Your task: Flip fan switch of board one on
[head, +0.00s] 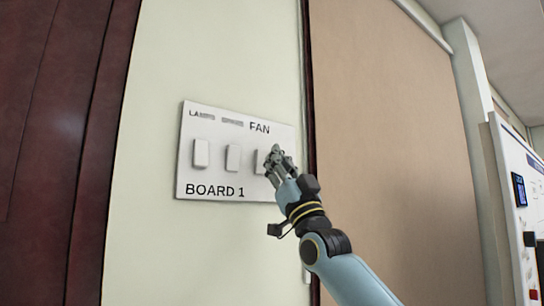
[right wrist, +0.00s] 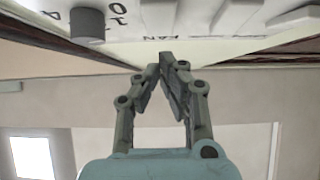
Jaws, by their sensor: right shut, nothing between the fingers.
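The white board marked BOARD 1 (head: 215,178) hangs on the pale wall, tilted in the head view. Its fan switch (head: 261,163) is the rightmost rocker visible, below the word FAN, and is partly hidden by my right gripper (head: 275,152). The right gripper is shut and empty, its tips at the fan switch in the head view. In the right wrist view the shut fingertips (right wrist: 168,62) are close to the board's edge near upside-down lettering. I cannot tell whether they touch the switch or which way it is set. My left gripper is not in view.
Two other rockers, left (head: 201,153) and middle (head: 233,158), sit beside the fan switch. A dark cylindrical knob (right wrist: 87,24) shows in the wrist view. A dark red panel (head: 60,150) is left, a brown panel (head: 400,150) right.

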